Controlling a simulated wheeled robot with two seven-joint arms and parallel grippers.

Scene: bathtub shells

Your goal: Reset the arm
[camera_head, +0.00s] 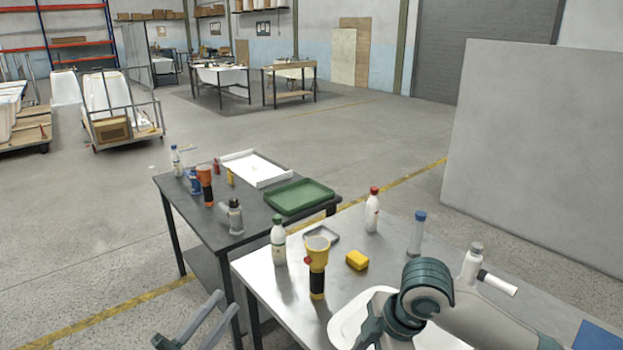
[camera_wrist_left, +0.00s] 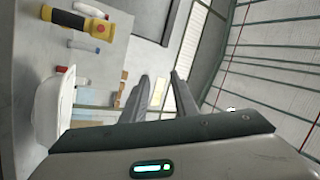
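My left gripper (camera_head: 226,301) is in the lower left of the head view, in front of the dark table's near leg. Its two fingers are apart with nothing between them. In the left wrist view the fingers (camera_wrist_left: 160,78) also stand apart and empty. My right arm, white with teal joints, reaches over the light table at the lower right. Its gripper fingers do not show.
The light table (camera_head: 338,237) holds a yellow flashlight (camera_head: 317,260), a yellow block (camera_head: 357,260), several bottles and a white basin (camera_head: 345,318) partly hidden by my arm. The dark table (camera_head: 190,207) holds a green tray (camera_head: 299,196). A grey panel (camera_head: 540,130) stands right.

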